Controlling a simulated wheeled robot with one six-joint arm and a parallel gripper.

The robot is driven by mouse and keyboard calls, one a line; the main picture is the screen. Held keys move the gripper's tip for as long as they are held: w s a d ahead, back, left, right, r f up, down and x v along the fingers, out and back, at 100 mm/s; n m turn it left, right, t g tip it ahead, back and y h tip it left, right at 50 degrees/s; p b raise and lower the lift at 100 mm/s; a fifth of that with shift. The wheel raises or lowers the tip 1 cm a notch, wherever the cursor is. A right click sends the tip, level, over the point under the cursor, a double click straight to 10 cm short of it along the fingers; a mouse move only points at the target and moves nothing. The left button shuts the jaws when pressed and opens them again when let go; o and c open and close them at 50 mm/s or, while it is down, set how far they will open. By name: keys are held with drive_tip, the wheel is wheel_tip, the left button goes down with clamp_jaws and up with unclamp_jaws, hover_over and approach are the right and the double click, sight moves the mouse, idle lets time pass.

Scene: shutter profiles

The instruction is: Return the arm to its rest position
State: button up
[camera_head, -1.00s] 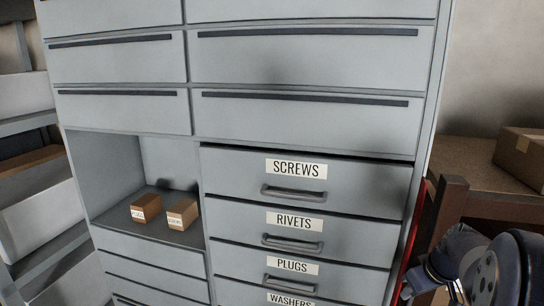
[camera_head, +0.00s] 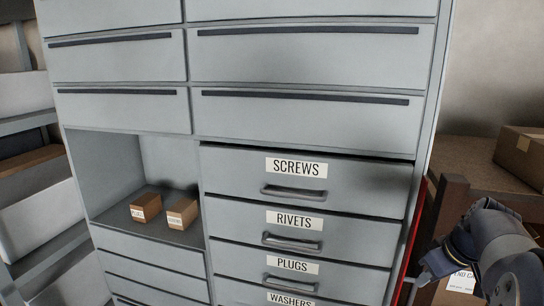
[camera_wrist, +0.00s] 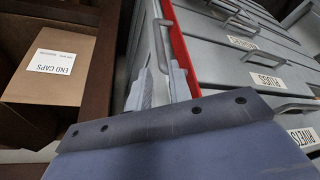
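My arm (camera_head: 490,250) is at the lower right of the head view, to the right of the drawer cabinet and in front of the brown shelf. My gripper (camera_wrist: 160,82) shows in the wrist view with its two fingers apart and nothing between them. A grey drawer handle and the red strip lie beyond the fingers in that view; I see no contact with them. The fingers are not clearly seen in the head view.
The grey cabinet has drawers labelled SCREWS (camera_head: 296,168), RIVETS (camera_head: 294,220), PLUGS and WASHERS. Two small brown boxes (camera_head: 145,208) stand in its open niche. An END CAPS carton (camera_wrist: 60,65) sits left of my gripper. A red strip (camera_head: 416,230) edges the cabinet.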

sight(413, 292)
drive_tip(key=x, duration=0.7)
drive_tip(key=shift+a, duration=0.1)
drive_tip(key=shift+a+r+m+p, duration=0.1)
drive_tip(key=shift+m+p, duration=0.2)
drive_tip(key=shift+p, duration=0.1)
drive_tip(key=shift+s+a+m+h+p, duration=0.2)
drive_tip(key=shift+s+m+h+p, duration=0.1)
drive_tip(key=shift+m, duration=0.6)
